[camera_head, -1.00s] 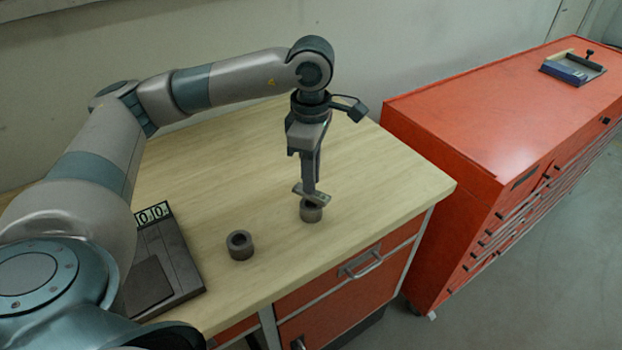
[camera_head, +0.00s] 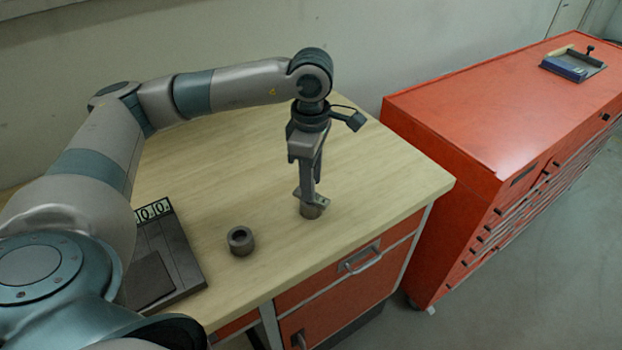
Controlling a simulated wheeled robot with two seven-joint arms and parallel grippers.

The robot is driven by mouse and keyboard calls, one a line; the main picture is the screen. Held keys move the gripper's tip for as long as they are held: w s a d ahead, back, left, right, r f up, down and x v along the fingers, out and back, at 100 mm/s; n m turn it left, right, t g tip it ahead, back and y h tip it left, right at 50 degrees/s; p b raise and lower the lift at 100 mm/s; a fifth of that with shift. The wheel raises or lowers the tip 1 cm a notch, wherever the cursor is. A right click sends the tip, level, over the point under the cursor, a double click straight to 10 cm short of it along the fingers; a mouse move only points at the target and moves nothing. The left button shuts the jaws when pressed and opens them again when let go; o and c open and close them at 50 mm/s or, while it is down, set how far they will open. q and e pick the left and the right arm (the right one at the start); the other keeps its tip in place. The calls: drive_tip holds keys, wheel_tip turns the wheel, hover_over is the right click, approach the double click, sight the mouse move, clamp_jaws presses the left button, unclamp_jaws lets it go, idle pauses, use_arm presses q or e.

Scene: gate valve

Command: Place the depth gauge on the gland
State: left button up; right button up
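My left gripper (camera_head: 309,192) points straight down over the bench. Its fingers look closed on a small flat grey piece, which I take to be the depth gauge (camera_head: 321,199). The gauge sits right at the top of a short dark round collar (camera_head: 310,212), likely the gland. The fingers and gauge hide most of the collar's top, and I cannot tell whether the gauge touches it. A second similar collar (camera_head: 240,241) with an open bore stands upright to the left on the bench. My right gripper is not in view.
The wooden bench top (camera_head: 380,165) is clear around the collars. A dark device with a digit display (camera_head: 154,211) lies at left, under my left arm. A red tool cabinet (camera_head: 470,115) stands at right, with a small tray (camera_head: 573,66) on it.

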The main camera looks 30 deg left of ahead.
use_arm(q)
drive_tip(key=shift+r, duration=0.25)
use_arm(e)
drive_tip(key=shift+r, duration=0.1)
